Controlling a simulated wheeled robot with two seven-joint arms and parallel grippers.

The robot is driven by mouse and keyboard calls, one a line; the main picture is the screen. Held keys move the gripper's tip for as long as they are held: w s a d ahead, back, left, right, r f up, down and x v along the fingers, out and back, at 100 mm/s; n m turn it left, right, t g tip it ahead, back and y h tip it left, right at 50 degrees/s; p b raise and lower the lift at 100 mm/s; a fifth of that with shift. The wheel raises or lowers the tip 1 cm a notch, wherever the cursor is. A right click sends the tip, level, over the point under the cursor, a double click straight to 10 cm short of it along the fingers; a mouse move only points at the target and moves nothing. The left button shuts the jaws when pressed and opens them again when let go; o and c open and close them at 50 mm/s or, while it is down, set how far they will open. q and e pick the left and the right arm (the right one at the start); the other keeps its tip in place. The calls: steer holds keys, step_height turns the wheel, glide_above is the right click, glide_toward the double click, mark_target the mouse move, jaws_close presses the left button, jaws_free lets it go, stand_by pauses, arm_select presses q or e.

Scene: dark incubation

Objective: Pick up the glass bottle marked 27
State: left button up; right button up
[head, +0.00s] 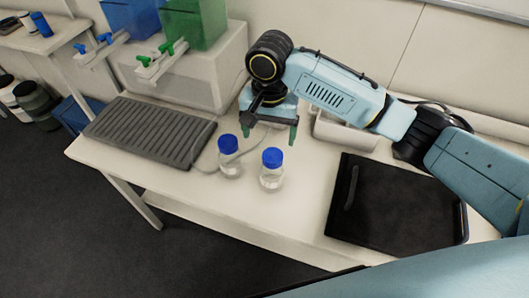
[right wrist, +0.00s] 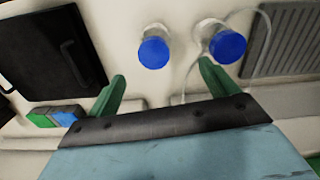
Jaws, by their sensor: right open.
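Two clear glass bottles with blue caps stand upright on the white table: a left bottle (head: 229,157) and a right bottle (head: 271,170). No number can be read on either, so I cannot tell which is marked 27. My right gripper (head: 268,137) is open and empty, its green fingers pointing down behind and above the bottles. In the right wrist view the gripper (right wrist: 162,90) has its fingers spread, and the two blue caps (right wrist: 153,52) and (right wrist: 228,46) lie beyond the fingertips. My left gripper is out of view.
A grey ribbed tray (head: 150,130) lies left of the bottles. A black box with a handle (head: 395,205) lies to the right. Blue (head: 132,18) and green (head: 195,22) tanks with taps stand at the back left. The table in front of the bottles is clear.

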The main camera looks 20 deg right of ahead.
mark_target(271, 156)
steer(key=shift+f, duration=0.2)
steer(key=f, duration=0.6)
steer(key=shift+s+f+b, duration=0.3)
steer(key=shift+s+f, duration=0.05)
steer(key=shift+s, duration=0.05)
steer(key=shift+d+f, duration=0.1)
steer(key=shift+f, duration=0.1)
steer(key=shift+d+f, duration=0.25)
steer(key=shift+f, duration=0.55)
steer(key=f, duration=0.3)
steer(key=shift+w+d+f, duration=0.15)
steer(key=shift+d+f, duration=0.05)
steer(key=shift+d, duration=0.05)
steer(key=shift+f, duration=0.15)
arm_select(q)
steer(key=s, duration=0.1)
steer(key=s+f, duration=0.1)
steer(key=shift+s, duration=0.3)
arm_select(e)
steer(key=c, duration=1.5)
